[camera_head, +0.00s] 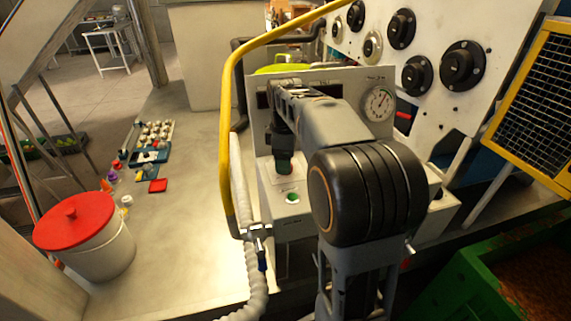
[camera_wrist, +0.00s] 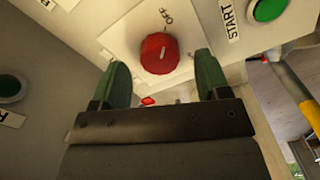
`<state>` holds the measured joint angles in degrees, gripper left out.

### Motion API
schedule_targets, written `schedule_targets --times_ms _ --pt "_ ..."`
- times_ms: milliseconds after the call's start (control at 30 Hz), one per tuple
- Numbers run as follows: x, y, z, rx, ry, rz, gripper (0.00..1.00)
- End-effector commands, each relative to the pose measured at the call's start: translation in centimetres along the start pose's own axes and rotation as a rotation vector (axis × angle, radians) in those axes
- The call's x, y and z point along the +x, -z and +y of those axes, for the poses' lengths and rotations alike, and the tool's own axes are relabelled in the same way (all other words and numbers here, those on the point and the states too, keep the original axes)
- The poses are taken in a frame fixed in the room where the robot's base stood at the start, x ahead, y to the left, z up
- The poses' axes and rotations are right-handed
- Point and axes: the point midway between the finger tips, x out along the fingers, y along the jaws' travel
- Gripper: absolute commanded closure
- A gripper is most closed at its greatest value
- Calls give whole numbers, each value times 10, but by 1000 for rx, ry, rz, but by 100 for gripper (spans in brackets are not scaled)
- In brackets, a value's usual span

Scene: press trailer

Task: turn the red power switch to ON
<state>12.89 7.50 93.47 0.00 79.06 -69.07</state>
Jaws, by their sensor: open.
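The red power switch (camera_wrist: 159,54) is a round knob on a pale panel in the wrist view. Its short white mark points roughly toward the OFF label (camera_wrist: 167,16). My gripper (camera_wrist: 160,66) is open, with one green finger on each side of the knob in the picture. Whether the fingers touch the knob, or how far off they are, I cannot tell. Nothing is held. In the head view my gripper (camera_head: 284,165) is at the control box (camera_head: 268,182), and my arm hides much of it. The knob is hidden there.
A green button (camera_wrist: 268,9) with a START label (camera_wrist: 231,20) is right of the knob; another green button (camera_wrist: 10,88) is at left. A yellow rail (camera_head: 226,130) and pale hose (camera_head: 240,200) stand left of my arm. A green crate (camera_head: 450,290) is at lower right.

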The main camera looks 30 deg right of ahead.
Motion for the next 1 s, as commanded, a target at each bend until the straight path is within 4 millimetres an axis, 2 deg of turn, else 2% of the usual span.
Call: schedule_targets --times_ms 200,567,1000 --pt "15 -1 0 2 0 0 31" --pt "17 -1 0 3 0 0 32" --pt "17 -1 0 2 0 0 74"
